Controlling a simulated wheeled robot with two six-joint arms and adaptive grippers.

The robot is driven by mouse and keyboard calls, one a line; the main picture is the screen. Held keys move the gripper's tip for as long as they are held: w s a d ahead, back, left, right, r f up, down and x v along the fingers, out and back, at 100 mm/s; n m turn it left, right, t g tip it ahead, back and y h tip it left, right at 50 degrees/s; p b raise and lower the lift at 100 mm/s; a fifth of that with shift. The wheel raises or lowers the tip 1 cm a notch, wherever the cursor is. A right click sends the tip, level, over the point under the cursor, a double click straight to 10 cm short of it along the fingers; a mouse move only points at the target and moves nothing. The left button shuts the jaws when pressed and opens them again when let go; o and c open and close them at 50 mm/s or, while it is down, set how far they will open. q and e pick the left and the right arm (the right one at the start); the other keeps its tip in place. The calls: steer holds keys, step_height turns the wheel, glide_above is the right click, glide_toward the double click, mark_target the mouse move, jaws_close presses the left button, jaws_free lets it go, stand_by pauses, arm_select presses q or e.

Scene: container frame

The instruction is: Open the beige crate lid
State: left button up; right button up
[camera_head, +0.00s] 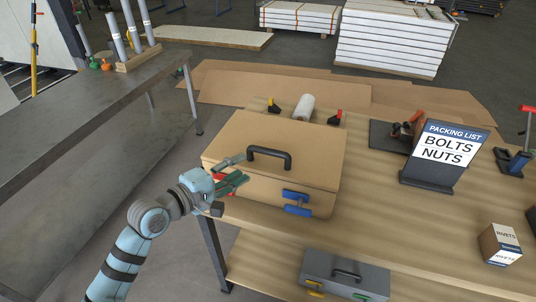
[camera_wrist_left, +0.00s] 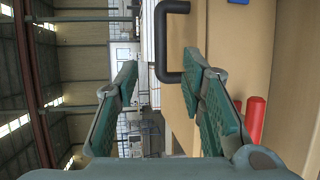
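The beige crate (camera_head: 280,190) stands on the wooden table, and its lid (camera_head: 310,150) lies shut. A black handle (camera_head: 270,153) is on the lid; it also shows in the left wrist view (camera_wrist_left: 165,75). A blue latch (camera_head: 297,203) is at the front right. A red latch (camera_wrist_left: 256,122) at the front left is partly hidden by my gripper in the head view. My left gripper (camera_head: 240,172) is open and empty at the crate's front left edge, left of the handle. In the wrist view the handle appears beyond the fingertips. My right gripper is not in view.
A sign (camera_head: 445,155) stands right of the crate, with a small rivets box (camera_head: 500,244) nearer. A white roll (camera_head: 304,107) is behind the crate. A grey toolbox (camera_head: 345,275) is on the lower shelf. A grey bench (camera_head: 85,115) is at left.

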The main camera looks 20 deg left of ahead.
mark_target(266, 153)
arm_select(q)
steer(key=b+x, duration=0.1)
steer(key=x, duration=1)
steer(key=shift+w+d+f, duration=0.1)
steer(key=shift+w+d, duration=0.05)
steer(key=shift+w, duration=0.4)
jaws_close()
